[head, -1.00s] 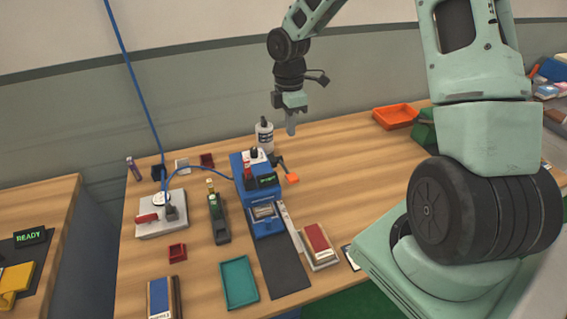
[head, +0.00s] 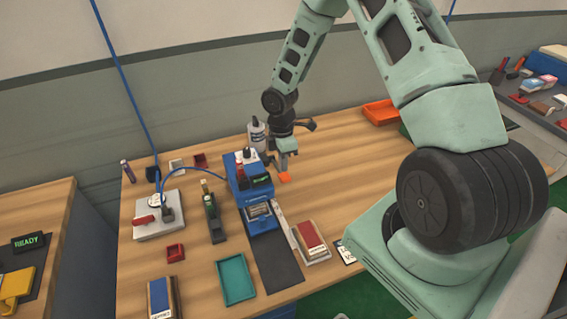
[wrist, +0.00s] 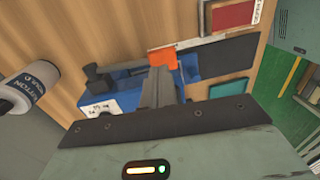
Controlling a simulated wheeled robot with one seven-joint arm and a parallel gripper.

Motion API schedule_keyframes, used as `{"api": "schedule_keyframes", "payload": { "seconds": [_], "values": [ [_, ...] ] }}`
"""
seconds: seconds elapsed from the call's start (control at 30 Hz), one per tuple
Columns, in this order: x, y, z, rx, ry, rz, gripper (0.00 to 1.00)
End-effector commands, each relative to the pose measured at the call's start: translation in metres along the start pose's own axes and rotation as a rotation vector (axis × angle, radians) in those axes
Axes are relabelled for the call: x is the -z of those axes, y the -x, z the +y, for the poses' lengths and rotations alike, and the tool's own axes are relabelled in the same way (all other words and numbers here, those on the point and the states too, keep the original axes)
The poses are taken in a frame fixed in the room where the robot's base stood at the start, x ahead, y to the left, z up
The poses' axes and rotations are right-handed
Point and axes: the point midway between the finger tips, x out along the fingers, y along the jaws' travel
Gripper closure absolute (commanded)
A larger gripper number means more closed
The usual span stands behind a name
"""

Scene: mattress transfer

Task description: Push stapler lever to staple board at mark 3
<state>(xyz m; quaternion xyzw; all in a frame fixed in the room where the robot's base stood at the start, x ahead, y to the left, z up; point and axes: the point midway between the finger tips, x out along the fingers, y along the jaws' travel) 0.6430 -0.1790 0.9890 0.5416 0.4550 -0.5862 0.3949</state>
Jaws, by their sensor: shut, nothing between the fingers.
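The blue stapler (head: 240,180) stands on the wooden table with a dark display on its top. An orange lever tip (head: 284,177) sticks out at its right side. In the wrist view the orange tip (wrist: 163,57) shows just past my fingertips, and the blue stapler body (wrist: 122,97) lies behind and beside them. My gripper (head: 284,168) points down, shut and empty, right above or at the orange tip. I cannot tell whether it touches. A dark board or mat (head: 277,262) extends from the stapler's front; mark 3 is not readable.
A white bottle (head: 257,136) stands behind the stapler, near my wrist. A red-covered pad (head: 310,236) and a teal tray (head: 236,279) lie in front. A green-black tool (head: 215,220) stands left. The table right of the stapler is clear.

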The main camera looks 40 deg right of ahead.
Motion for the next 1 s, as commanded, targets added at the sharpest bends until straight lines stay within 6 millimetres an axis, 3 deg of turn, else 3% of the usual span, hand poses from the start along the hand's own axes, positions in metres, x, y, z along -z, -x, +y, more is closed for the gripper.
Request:
{"api": "schedule_keyframes", "payload": {
  "seconds": [0.23, 0.67, 1.0],
  "values": [
    [0.000, -0.018, 0.000, 0.000, 0.000, 0.000, 1.00],
    [0.000, -0.022, 0.000, -0.005, -0.001, 0.000, 1.00],
    [0.000, -0.049, -0.006, -0.111, 0.002, -0.002, 1.00]
  ]
}}
